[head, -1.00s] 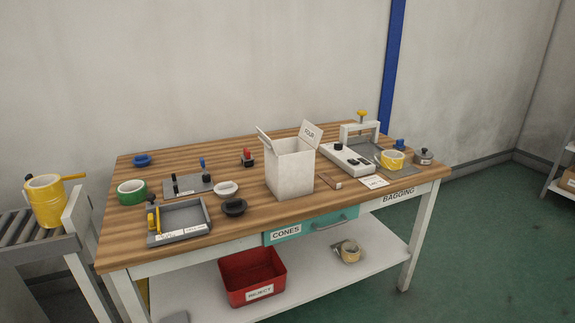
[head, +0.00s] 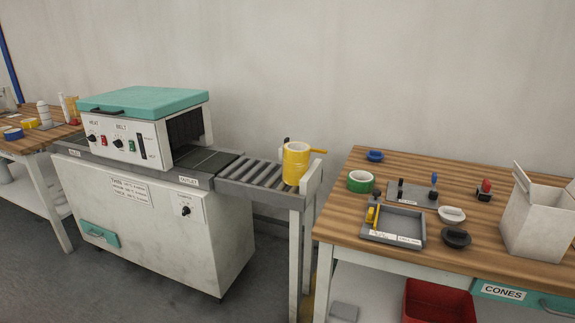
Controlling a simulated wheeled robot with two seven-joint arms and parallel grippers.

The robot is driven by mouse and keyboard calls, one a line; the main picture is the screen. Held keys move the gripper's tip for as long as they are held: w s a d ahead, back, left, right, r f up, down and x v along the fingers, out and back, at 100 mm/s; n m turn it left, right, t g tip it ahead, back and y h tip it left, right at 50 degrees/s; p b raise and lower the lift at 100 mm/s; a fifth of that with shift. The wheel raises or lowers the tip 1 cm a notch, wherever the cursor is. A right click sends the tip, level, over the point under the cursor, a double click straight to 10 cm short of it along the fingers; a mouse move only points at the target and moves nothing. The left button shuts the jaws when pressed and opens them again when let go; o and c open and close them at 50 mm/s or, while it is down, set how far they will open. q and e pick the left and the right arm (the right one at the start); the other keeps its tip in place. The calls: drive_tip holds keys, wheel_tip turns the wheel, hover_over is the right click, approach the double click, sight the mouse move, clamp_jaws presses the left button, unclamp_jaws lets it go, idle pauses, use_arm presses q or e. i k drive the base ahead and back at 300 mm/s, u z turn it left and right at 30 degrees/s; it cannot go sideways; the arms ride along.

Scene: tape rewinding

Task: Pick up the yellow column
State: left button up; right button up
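The yellow column (head: 296,163) looks like a stack of yellow tape rolls with a pale core. It stands upright at the right end of the roller conveyor (head: 255,172), against the white end stop (head: 312,178). A thin yellow piece sticks out from its top to the right, and a small dark tip shows at its upper left. Neither of my grippers is in the head view.
A shrink machine (head: 150,135) with a teal lid stands left of the rollers. A wooden table (head: 345,225) on the right holds a green tape roll (head: 361,181), a grey tray (head: 397,225) and a white box (head: 540,222). A gap separates the conveyor from this table.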

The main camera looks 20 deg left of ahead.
sight(296, 155)
drive_tip(key=u, duration=1.9)
drive_tip(key=i, duration=2.9)
drive_tip(key=z, duration=2.5)
